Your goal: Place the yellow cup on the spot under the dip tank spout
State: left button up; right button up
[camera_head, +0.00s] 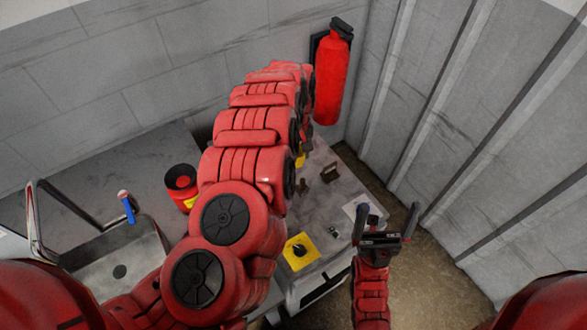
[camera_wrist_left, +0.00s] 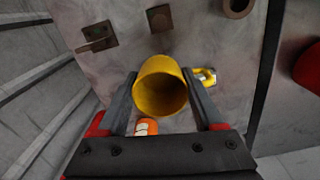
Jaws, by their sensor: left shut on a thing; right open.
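In the left wrist view the yellow cup (camera_wrist_left: 160,88) is between the two fingers of my left gripper (camera_wrist_left: 158,74), which is shut on it. Its round open mouth faces the camera. In the head view my left arm reaches across the bench and hides the left gripper; a small yellow patch (camera_head: 300,160) shows beside the arm, and I cannot tell if it is the cup. My right gripper (camera_head: 388,222) is open and empty at the bench's right edge. I cannot make out the dip tank spout or the spot under it for sure.
The grey bench (camera_head: 325,215) carries a yellow square plate with a black knob (camera_head: 299,251) and a small brown block (camera_head: 330,173). A red can (camera_head: 181,180), a blue bottle (camera_head: 127,208) and a sink (camera_head: 118,262) are left. A fire extinguisher (camera_head: 332,75) hangs on the back wall.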

aim_at(296, 175)
pick_arm(q)
notch_tip(296, 175, down, 3)
jog(key=shift+f+p, duration=0.15)
jog(key=shift+p, duration=0.3)
jog(key=shift+a+f+p, duration=0.15)
jog(key=shift+f+p, duration=0.25)
jog(key=shift+f, duration=1.6)
jog(key=shift+f, duration=0.15)
jog(key=o, duration=1.5)
